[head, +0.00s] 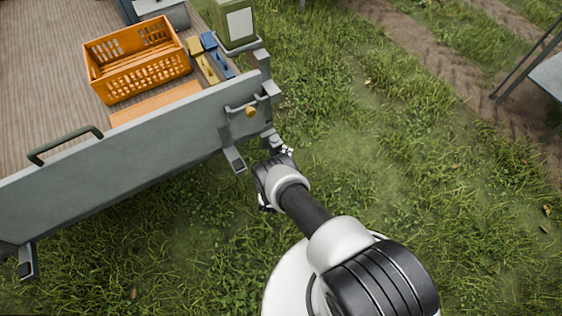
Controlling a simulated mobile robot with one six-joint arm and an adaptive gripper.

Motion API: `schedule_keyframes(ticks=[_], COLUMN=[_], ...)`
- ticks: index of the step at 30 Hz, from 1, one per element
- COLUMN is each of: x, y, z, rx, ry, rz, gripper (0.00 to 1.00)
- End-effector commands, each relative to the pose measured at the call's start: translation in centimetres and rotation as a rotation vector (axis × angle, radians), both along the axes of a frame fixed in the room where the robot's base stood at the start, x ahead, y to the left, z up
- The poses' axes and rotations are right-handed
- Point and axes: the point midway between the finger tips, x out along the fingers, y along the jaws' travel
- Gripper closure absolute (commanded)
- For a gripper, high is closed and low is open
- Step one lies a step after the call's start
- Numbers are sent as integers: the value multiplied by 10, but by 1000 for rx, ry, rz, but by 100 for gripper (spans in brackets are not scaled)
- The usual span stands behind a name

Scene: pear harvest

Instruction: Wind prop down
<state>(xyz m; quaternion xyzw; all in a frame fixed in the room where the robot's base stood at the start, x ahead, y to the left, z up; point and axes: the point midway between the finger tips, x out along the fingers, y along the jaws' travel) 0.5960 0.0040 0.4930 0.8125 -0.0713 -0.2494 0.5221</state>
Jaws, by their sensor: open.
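A grey trailer (130,155) fills the left side. At its near right corner is a short grey bracket-like leg (234,160) that hangs down below the side panel; it may be the prop, but I cannot tell for sure. A yellow-brown knob (251,111) on a metal fitting sits on the panel above it. My gripper (284,153) is just right of and below that corner, over the grass. It is open, and its fingers are mostly hidden behind my dark wrist. I cannot tell whether it touches the metal fittings there.
An orange crate (137,85) stands on the trailer's wooden deck, beside yellow and blue tools (212,60) and a green box (233,23). A green handle (64,145) tops the panel. Open grass (400,150) lies to the right, with a metal stand (545,75) at the edge.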

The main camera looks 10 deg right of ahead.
Motion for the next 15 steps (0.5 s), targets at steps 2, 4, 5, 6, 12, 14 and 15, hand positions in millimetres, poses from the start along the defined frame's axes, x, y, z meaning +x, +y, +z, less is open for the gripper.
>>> schedule_keyframes(ticks=[2, 4, 5, 6, 12, 14, 15], x=[-4, -11, -15, -20, -57, -68, -74], y=[3, 6, 8, 11, 27, 32, 35], z=[2, 4, 5, 8, 22, 26, 29], rx=[0, 1, -1, 0, -2, -1, -2], ry=[2, 2, 3, 3, 3, 2, 1], rz=[1, 2, 4, 4, 7, 6, 6], gripper=[36, 36, 36, 36, 36, 36, 36])
